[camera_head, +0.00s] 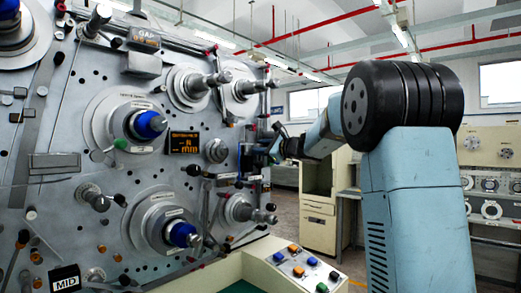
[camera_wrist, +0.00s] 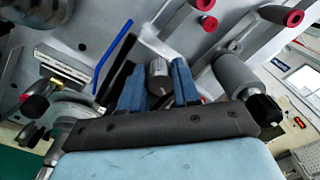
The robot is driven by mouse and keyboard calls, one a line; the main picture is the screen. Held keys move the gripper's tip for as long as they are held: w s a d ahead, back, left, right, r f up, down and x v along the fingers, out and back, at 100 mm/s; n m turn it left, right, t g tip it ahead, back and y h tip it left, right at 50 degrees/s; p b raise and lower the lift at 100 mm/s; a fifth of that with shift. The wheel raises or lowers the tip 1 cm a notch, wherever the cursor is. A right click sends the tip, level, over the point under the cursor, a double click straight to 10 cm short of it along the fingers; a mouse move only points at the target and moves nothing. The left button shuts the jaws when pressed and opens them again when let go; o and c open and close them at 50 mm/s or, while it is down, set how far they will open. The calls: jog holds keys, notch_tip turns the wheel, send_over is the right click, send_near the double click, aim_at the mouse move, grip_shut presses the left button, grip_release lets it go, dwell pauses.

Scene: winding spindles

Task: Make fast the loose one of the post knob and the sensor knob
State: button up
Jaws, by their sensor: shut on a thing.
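In the wrist view, a grey ribbed knob (camera_wrist: 158,76) stands between the two blue fingers of my gripper (camera_wrist: 158,84). The fingers are closed on its sides. I cannot tell from the pictures whether this is the post knob or the sensor knob, nor whether it is loose. In the head view, my gripper (camera_head: 276,150) is at the right edge of the grey machine panel (camera_head: 60,210), and the held knob is hidden there. I cannot clearly pick out the other knob of the pair.
A blue rod (camera_wrist: 114,55) passes left of my fingers. A grey cylinder (camera_wrist: 237,75) with a black end is close on the right. Red-ringed parts (camera_wrist: 208,23) stand beyond. In the head view, blue-capped spindles (camera_head: 150,125) stick out, and a button desk (camera_head: 292,282) stands below.

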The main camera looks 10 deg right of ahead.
jog(key=shift+a+f, duration=0.1)
jog(key=shift+f, duration=0.25)
jog(key=o, duration=0.9)
jog(key=shift+o, duration=0.8)
jog(key=shift+r, duration=0.2)
jog(key=v, duration=1.3)
jog(key=shift+s+d, duration=0.3)
jog(key=shift+f, duration=0.1)
